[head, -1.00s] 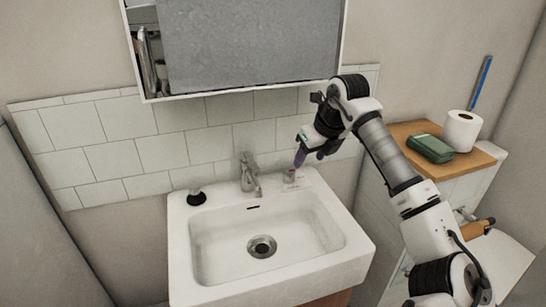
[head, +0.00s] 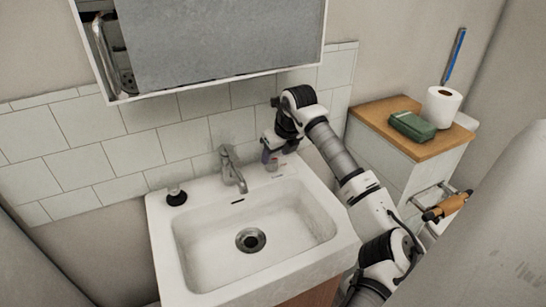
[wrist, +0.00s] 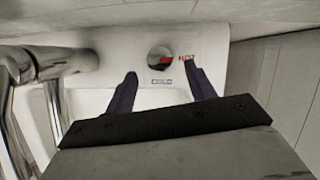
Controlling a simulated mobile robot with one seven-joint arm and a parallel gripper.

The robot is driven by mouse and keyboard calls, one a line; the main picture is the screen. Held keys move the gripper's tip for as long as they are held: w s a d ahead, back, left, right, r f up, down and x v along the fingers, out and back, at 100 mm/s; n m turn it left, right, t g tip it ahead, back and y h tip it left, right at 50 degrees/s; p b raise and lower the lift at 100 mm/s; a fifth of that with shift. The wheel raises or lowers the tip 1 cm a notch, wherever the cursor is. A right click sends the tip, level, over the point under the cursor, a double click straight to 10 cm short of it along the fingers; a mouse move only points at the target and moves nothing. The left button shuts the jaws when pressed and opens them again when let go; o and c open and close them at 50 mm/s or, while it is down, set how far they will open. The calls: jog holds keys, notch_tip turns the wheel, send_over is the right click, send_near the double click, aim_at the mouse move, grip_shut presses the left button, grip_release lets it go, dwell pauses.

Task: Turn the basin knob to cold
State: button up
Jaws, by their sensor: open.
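The basin knob (wrist: 159,59) is a small round dark metallic cap on the white sink ledge. A red mark on its right side faces the red HOT label (wrist: 187,58). The blue COLD label (wrist: 160,81) lies below the knob in the wrist view. My gripper (wrist: 163,74) is open, with one dark finger to the left and one to the right, the knob lying between and beyond their tips. Contact cannot be told. In the head view my gripper (head: 267,158) is low over the ledge, right of the faucet (head: 231,168), and largely covers the knob.
The white sink (head: 160,225) has an empty basin with a drain. A mirror cabinet (head: 215,45) hangs above. A wooden-topped cabinet (head: 375,108) at right holds a green box (head: 412,126) and a paper roll (head: 441,106).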

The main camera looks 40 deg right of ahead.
aim_at(273, 161)
jog(key=shift+p+x, duration=0.3)
jog(key=shift+x, duration=1.85)
jog(key=shift+c, duration=0.3)
jog(key=c, duration=0.9)
